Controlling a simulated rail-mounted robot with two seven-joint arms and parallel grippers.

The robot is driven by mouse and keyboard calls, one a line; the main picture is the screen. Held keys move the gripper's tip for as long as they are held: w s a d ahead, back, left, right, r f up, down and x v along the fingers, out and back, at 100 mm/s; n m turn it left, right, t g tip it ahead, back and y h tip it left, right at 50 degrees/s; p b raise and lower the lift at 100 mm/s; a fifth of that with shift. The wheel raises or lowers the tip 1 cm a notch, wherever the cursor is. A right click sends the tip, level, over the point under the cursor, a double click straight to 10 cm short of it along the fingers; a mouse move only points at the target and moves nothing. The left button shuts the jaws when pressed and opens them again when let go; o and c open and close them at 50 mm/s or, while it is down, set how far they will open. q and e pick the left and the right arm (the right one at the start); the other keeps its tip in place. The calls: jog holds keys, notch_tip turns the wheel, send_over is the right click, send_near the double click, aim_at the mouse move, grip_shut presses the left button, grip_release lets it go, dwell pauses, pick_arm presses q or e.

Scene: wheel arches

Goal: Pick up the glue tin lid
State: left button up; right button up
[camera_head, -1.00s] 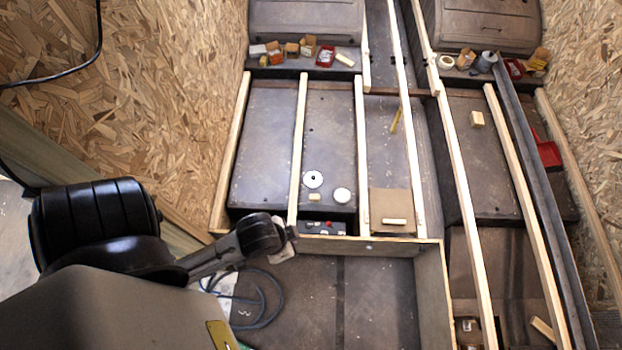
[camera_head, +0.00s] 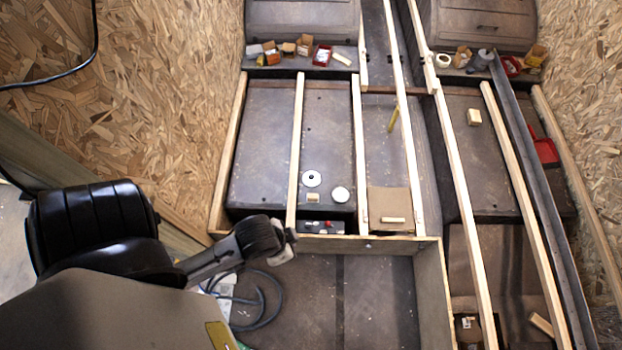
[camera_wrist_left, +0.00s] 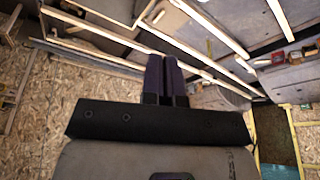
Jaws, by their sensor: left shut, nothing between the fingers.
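Two small pale round things lie on the dark panel in the middle bay: a white disc with a dark centre (camera_head: 312,178) and a plain white round piece (camera_head: 340,194) just right of it. I cannot tell for certain which is the glue tin lid. My left gripper (camera_head: 290,246) is at the front edge of the framed bays, nearer to me than both discs and apart from them. In the left wrist view its two dark fingers (camera_wrist_left: 166,74) are together with nothing between them. My right gripper is not in view.
Wooden battens (camera_head: 297,150) divide the bays, with a front board (camera_head: 345,244) below. A small wooden block (camera_head: 313,198) lies by the discs. A brown square sheet (camera_head: 388,203) is to the right. Small boxes (camera_head: 287,48) stand at the back. A cable (camera_head: 270,300) lies coiled in front.

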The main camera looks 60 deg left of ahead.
pick_arm(q)
jog(key=o, duration=0.7)
jog(key=shift+a, duration=0.2)
jog(key=o, duration=0.4)
jog(key=shift+d, duration=0.1)
